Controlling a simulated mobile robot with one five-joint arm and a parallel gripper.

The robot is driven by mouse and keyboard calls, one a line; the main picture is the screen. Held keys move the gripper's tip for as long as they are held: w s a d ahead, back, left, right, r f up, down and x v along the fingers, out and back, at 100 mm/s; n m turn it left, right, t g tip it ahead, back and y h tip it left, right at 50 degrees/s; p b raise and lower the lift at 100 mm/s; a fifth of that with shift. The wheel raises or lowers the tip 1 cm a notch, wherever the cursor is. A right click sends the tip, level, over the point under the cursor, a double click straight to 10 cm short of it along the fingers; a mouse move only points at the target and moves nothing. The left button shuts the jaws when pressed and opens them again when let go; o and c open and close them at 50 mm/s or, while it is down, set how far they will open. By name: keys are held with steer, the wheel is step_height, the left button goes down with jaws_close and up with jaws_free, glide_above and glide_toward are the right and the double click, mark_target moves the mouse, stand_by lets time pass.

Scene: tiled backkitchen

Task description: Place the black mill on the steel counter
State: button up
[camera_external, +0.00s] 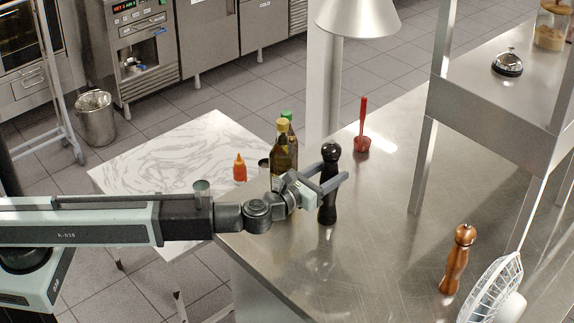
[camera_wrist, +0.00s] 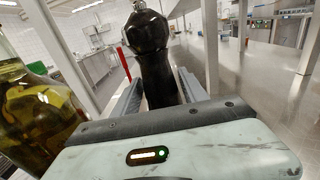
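The black mill (camera_external: 328,208) is upright over the left part of the steel counter (camera_external: 390,245). Its base appears at or very near the counter top; I cannot tell whether it touches. My gripper (camera_external: 332,182) has one finger on each side of the mill's middle. In the wrist view, the mill (camera_wrist: 158,70) fills the space between the fingertips of my gripper (camera_wrist: 160,88), which look shut on it. The mill's lower part is hidden there by my gripper's body.
Dark bottles stand left of the mill; one (camera_wrist: 35,110) is close in the wrist view. A red-handled tool (camera_external: 362,140) is behind it. An orange sauce bottle (camera_external: 239,168) stands on the marble table (camera_external: 150,165). A wooden mill (camera_external: 457,260) and shelf (camera_external: 480,90) are right. The counter's middle is clear.

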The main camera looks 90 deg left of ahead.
steer(key=shift+r, duration=0.15)
steer(key=shift+s+d, duration=0.2)
steer(key=shift+s, duration=0.05)
steer(key=v, duration=1.1)
steer(key=shift+s+d, duration=0.15)
steer(key=shift+d, duration=0.05)
steer(key=shift+r, duration=0.1)
